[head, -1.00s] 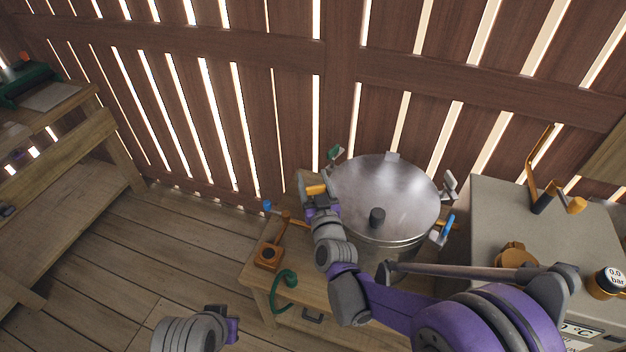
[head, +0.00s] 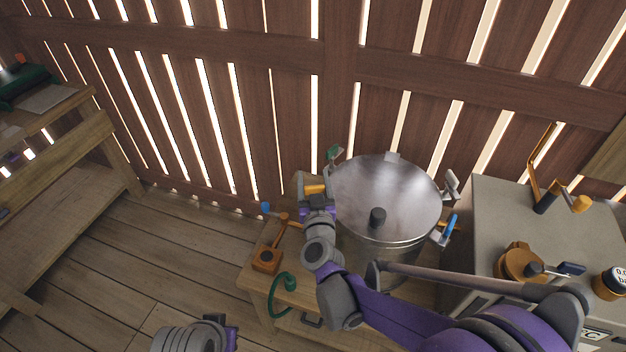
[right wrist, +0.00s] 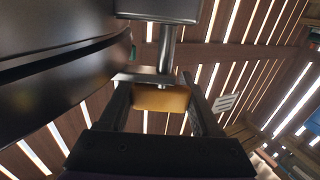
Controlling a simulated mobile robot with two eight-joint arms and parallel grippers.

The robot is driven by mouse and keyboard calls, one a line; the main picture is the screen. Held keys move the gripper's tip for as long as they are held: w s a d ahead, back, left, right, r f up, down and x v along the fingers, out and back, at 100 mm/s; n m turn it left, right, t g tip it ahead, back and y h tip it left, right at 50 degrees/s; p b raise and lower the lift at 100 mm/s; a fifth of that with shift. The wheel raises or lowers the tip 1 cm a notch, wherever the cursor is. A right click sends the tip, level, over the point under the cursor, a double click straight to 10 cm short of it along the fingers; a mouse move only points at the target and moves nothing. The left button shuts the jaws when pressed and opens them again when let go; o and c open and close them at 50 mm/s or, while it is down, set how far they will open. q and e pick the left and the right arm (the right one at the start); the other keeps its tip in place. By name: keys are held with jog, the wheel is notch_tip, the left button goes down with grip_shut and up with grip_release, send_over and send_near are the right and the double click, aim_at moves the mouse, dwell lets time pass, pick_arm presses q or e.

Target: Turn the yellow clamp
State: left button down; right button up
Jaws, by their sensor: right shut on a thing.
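The yellow clamp (head: 315,189) is on the left rim of the round metal vessel (head: 385,190). My right gripper (head: 313,186) reaches it from the front and partly hides it. In the right wrist view the clamp's yellow block (right wrist: 160,98) sits between the two dark fingers, under a metal rod and plate. The right gripper is shut on this block. My left gripper (head: 228,335) shows only in part at the bottom of the head view, away from the vessel; its fingers cannot be made out.
More clamps sit around the lid: green (head: 334,152) at the back left, blue (head: 447,230) at the right, a pale one (head: 450,184) above it. A grey cabinet (head: 485,215) stands close on the right. A wooden box with a lever (head: 267,260) and green hook (head: 284,285) are front left.

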jog(key=shift+f, duration=0.1)
jog(key=o, duration=1.4)
jog(key=shift+s, duration=0.1)
jog(key=s, duration=0.7)
jog(key=s+d, duration=0.1)
jog(key=s, duration=0.2)
jog(key=shift+s, duration=0.35)
